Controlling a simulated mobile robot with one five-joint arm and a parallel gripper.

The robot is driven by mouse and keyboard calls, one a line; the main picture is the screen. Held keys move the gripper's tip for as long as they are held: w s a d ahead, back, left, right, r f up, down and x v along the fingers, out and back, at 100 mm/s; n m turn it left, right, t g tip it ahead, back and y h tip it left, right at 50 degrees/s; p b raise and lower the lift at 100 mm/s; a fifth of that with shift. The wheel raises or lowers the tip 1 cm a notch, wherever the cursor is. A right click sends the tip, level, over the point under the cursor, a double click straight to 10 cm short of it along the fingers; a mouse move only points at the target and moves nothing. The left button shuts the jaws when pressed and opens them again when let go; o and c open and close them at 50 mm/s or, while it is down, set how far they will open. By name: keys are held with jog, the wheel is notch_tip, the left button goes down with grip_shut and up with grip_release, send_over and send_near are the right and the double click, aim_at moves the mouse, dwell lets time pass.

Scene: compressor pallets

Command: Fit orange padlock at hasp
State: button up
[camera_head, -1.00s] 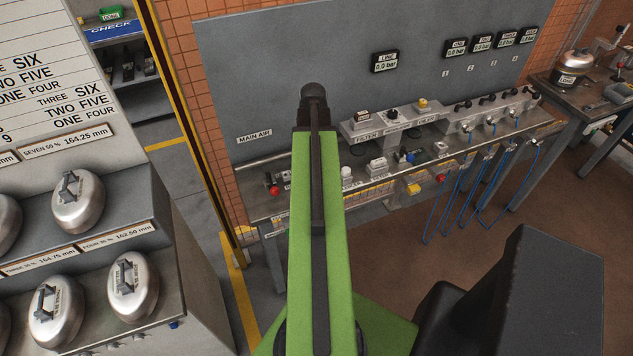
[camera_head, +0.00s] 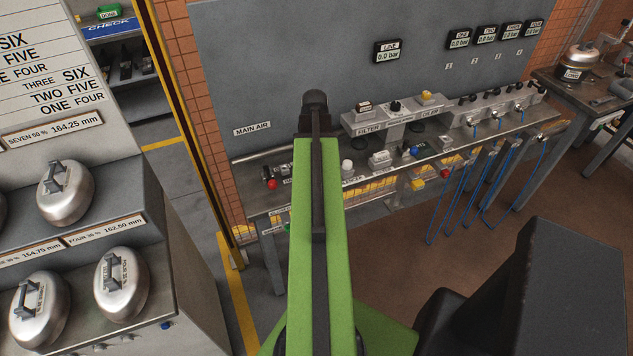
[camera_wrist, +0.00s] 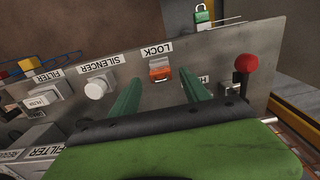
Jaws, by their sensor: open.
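The orange padlock (camera_wrist: 160,72) lies on the grey bench top beside the LOCK label in the wrist view. My gripper (camera_wrist: 160,82) is open, with one green finger on each side of the view below the padlock. The fingers look apart from it; the exact gap is hard to judge. A small green padlock (camera_wrist: 203,15) shows beyond the bench edge near a thin metal rod. I cannot make out the hasp for certain. In the head view my arm hides the gripper and the orange padlock.
A red-knobbed lever (camera_wrist: 245,63) stands right of the padlock and a white silencer knob (camera_wrist: 97,88) left of it. In the head view, blue hoses (camera_head: 480,185) hang from the bench on the right. Metal weights (camera_head: 65,193) sit on a stand at left.

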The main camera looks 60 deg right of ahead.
notch_tip(320, 180, down, 3)
jog(key=shift+r+b, duration=0.15)
jog(key=shift+b, duration=0.65)
jog(key=shift+r, duration=0.1)
jog(key=shift+c, duration=0.3)
grip_shut()
jog(key=shift+r, duration=0.15)
jog(key=shift+r+p, duration=2.9)
jog(key=shift+p, duration=0.25)
